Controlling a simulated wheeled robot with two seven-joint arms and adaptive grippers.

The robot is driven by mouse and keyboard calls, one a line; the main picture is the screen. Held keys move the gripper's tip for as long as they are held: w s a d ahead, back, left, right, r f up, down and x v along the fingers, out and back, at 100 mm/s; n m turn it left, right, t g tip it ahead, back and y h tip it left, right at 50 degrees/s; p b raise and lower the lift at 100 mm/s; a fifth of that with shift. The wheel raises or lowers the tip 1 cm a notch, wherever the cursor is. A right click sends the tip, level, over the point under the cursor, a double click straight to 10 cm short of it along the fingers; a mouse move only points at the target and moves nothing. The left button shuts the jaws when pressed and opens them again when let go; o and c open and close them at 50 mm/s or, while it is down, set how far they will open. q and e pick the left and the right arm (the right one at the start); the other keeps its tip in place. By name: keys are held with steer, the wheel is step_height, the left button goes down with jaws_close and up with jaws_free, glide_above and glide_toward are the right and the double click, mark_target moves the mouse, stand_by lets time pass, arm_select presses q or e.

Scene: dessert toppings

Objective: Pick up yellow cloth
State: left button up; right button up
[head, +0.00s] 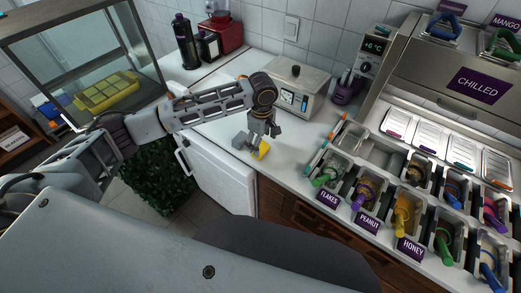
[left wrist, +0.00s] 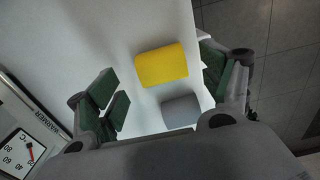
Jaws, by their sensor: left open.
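The yellow cloth (head: 262,150) lies on the white counter near its front edge in the head view. In the left wrist view the yellow cloth (left wrist: 162,66) is a folded, rounded block. A grey folded piece (left wrist: 181,111) lies right beside it, and this grey piece (head: 243,140) also shows in the head view. My left gripper (head: 264,131) is above the counter over the cloth. In the left wrist view my left gripper (left wrist: 162,97) has its green-padded fingers wide apart, with the cloth and grey piece between them and nothing held. My right gripper is not in view.
A steel warmer box (head: 292,92) stands behind the gripper. Topping bins (head: 327,172) with coloured scoops line the counter to the right. A white cabinet (head: 222,172) is below the counter. A glass case (head: 85,60) stands at the left.

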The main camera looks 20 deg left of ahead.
mark_target(261, 147)
arm_select(q)
steer(key=shift+a+f, duration=0.15)
steer(key=shift+f, duration=0.85)
steer(key=shift+a+f, duration=0.1)
steer(key=shift+f, duration=0.9)
steer(key=shift+c, duration=0.2)
steer(key=c, duration=1)
steer(key=shift+r, duration=5.05)
steer(key=o, duration=0.4)
steer(key=shift+s+f, duration=0.1)
steer(key=c, duration=0.4)
